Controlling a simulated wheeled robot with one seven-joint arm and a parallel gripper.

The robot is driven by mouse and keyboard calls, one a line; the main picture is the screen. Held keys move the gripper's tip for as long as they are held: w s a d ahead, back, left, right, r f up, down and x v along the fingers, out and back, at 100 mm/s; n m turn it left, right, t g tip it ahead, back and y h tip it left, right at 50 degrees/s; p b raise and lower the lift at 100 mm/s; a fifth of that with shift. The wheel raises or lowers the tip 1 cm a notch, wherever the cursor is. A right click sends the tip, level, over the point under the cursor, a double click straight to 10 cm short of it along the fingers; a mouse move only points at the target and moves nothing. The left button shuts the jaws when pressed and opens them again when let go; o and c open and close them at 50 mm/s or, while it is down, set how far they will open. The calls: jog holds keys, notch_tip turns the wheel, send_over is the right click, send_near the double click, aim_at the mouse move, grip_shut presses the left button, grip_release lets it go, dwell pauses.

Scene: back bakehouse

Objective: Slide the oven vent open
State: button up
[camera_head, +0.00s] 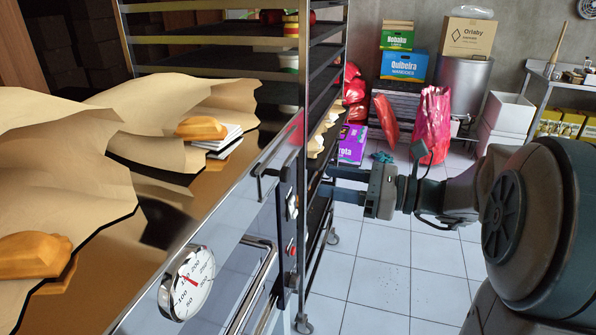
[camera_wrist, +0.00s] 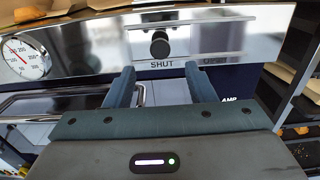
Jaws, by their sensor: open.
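In the wrist view, the oven vent's round black knob (camera_wrist: 160,46) sticks out of a shiny steel panel (camera_wrist: 90,42) between two thin horizontal rails. The word SHUT stands just below the knob. My gripper (camera_wrist: 158,82) is open and empty. Its two fingers point at the panel, one low on each side of the knob, and do not appear to touch it. In the head view, my gripper (camera_head: 335,182) reaches left toward the oven front (camera_head: 228,212). The fingertips are partly hidden there by the rack's post.
A dial gauge (camera_head: 188,283) and a long bar handle (camera_head: 250,290) are on the oven front. A tall wheeled rack (camera_head: 335,85) stands close by my gripper. Bread and paper lie on top of the oven.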

aim_at(289, 173)
jog(key=p+x, duration=0.1)
jog(key=x, duration=0.6)
jog(key=shift+w+a, duration=0.1)
jog(key=shift+a, duration=0.2)
grip_shut()
